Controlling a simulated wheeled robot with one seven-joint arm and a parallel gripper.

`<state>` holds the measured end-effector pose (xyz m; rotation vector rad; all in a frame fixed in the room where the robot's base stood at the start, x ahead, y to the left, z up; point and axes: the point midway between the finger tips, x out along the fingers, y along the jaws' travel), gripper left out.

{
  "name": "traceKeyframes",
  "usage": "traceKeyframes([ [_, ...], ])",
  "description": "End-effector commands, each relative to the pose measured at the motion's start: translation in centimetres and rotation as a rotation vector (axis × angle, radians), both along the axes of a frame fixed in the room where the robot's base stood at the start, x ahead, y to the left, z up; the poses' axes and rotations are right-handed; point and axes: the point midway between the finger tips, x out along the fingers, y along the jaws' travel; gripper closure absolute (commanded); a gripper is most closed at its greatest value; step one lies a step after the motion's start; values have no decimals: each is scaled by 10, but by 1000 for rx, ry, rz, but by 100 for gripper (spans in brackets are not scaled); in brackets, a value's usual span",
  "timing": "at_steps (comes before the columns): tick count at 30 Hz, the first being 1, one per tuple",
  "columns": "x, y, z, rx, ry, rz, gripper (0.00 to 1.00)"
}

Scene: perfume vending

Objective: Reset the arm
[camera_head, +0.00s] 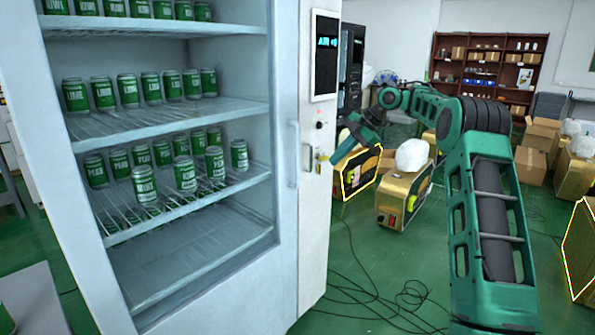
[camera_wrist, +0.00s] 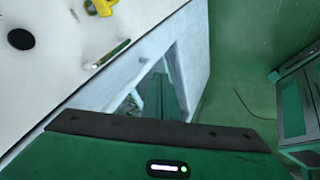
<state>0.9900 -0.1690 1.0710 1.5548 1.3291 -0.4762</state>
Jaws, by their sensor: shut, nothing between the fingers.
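My green arm rises from the lower right in the head view and bends over to the left. My gripper (camera_head: 335,157) is at its end, pointing down and left, close beside the vending machine's front panel (camera_head: 318,200). It is shut and empty. The wrist view shows the white panel (camera_wrist: 60,75) at an angle, with a round black knob (camera_wrist: 20,39), a yellow piece (camera_wrist: 101,7) and a small slanted metal part (camera_wrist: 108,54). Whether the gripper touches the panel cannot be told.
The machine's shelves hold several green cans (camera_head: 145,184); its lowest shelf (camera_head: 190,255) is empty. Gold-and-black boxes (camera_head: 402,195) stand on the green floor behind my arm. Cables (camera_head: 385,300) lie on the floor. Cardboard boxes (camera_head: 531,160) and a bookcase (camera_head: 487,65) are at the back right.

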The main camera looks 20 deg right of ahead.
Motion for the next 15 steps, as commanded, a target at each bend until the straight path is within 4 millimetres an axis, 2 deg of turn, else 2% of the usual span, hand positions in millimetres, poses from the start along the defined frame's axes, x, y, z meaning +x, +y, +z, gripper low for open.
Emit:
traceKeyframes([
  [1, -1, -7, 8, 1, -4, -3, 100],
  [6, -4, -14, 19, 2, 0, -1, 100],
  [15, -6, -18, 25, 0, 2, -4, 100],
])
